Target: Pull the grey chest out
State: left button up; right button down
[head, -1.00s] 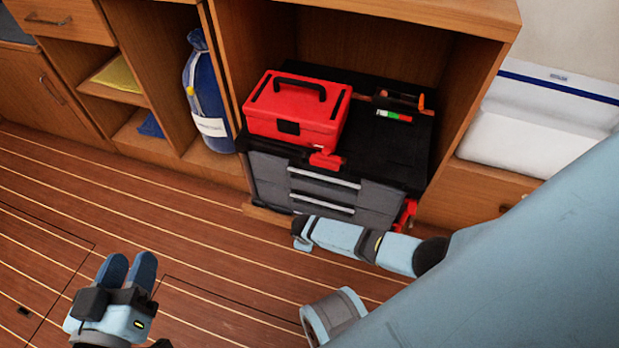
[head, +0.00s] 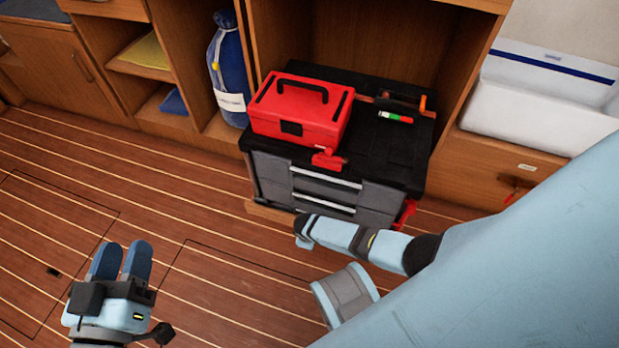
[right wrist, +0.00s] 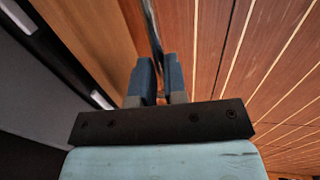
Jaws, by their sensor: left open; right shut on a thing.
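The grey chest (head: 380,200) has a black top and silver drawer handles. It stands upright, its front part out of a wooden cabinet bay and its back part inside. In the right wrist view its grey face (right wrist: 35,90) fills the left side. My right gripper (right wrist: 161,72) is low at the chest's front, shut on a thin metallic bar (right wrist: 152,30) that looks like a part of the chest. In the head view its fingertips are hard to make out. My left gripper (head: 121,252) is open and empty over the floor, well left of the chest.
A red toolbox (head: 300,115) and a small green-and-red tool (head: 396,117) lie on the chest's top. A blue bag (head: 228,75) stands in the bay to the left. A white cooler (head: 545,110) is at the right. The plank floor (head: 190,215) in front is clear.

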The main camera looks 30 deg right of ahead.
pick_arm(q)
jog(key=shift+s+a, duration=0.1)
jog(key=shift+a, duration=0.05)
pick_arm(e)
jog(key=shift+s+a, duration=0.1)
jog(key=shift+a, duration=0.1)
pick_arm(q)
jog(key=shift+r, duration=0.1)
pick_arm(e)
jog(key=c, duration=1.2)
grip_release()
jog(key=shift+o, duration=0.2)
jog(key=shift+r, duration=0.1)
pick_arm(q)
notch_tip(320, 180, up, 6)
jog(key=t+p, duration=0.2)
jog(key=p, duration=0.3)
notch_tip(320, 180, down, 7)
jog(key=a+g+y+p, duration=0.2)
jog(key=a+p, duration=0.1)
jog(key=shift+s+r+n+y, duration=0.15)
jog(key=shift+r+n+y, duration=0.05)
jog(key=shift+n+y, duration=0.2)
pick_arm(e)
notch_tip(320, 180, up, 13)
jog(key=s+a, duration=0.1)
jog(key=a, duration=0.1)
jog(key=shift+s+r, duration=0.2)
jog(key=shift+s, duration=0.15)
